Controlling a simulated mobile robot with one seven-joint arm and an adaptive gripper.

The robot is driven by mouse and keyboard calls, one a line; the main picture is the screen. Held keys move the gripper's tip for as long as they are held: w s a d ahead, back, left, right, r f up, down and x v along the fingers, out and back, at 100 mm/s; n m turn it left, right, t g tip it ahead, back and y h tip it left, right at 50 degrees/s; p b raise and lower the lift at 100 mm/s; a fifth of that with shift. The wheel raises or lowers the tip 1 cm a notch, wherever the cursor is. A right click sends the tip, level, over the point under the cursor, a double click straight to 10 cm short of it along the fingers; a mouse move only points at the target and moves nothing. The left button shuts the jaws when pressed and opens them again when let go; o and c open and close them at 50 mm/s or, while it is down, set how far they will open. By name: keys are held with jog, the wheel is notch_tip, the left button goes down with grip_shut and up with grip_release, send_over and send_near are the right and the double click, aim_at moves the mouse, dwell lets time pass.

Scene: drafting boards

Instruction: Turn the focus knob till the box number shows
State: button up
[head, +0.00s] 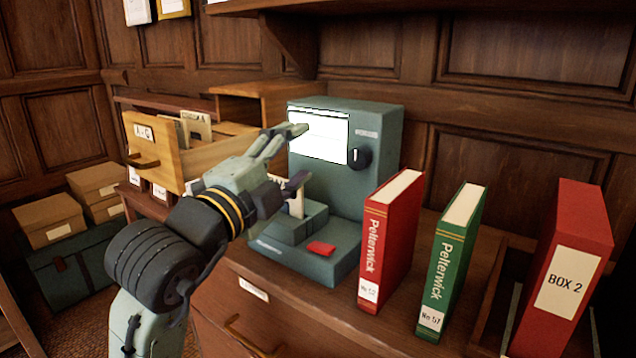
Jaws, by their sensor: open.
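The grey-green reader (375,125) stands on the wooden cabinet. Its lit white screen (325,140) shows no number I can read at this size; its left part is partly behind my gripper. The black focus knob (360,158) sits just right of the screen, with a pale pointer mark. My gripper (298,153) is open in front of the screen's left side, its fingers pointing right. The knob is to the right of the fingertips, apart from them in the picture. I see nothing held between the fingers.
A red Pelterwick book (392,235), a green Pelterwick book (452,250) and a red BOX 2 box (568,260) stand to the right. A red piece (321,248) lies on the reader's base. An open card drawer (165,150) is behind my arm at left.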

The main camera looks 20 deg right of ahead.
aim_at(355, 160)
jog(key=w+d+f+g, duration=0.1)
jog(key=w+d, duration=0.1)
jog(key=d, duration=0.2)
jog(key=w+d+f+m+g, duration=0.1)
jog(key=w+d, duration=0.1)
jog(key=d, duration=0.2)
jog(key=w+d+f+m+p, duration=0.1)
jog(key=d, duration=0.3)
jog(key=shift+w+d+f+g, duration=0.2)
jog(key=shift+w+f+g, duration=0.05)
jog(key=shift+w+g, duration=0.15)
dwell(0.6)
jog(key=b+v, duration=0.1)
jog(key=v, duration=0.8)
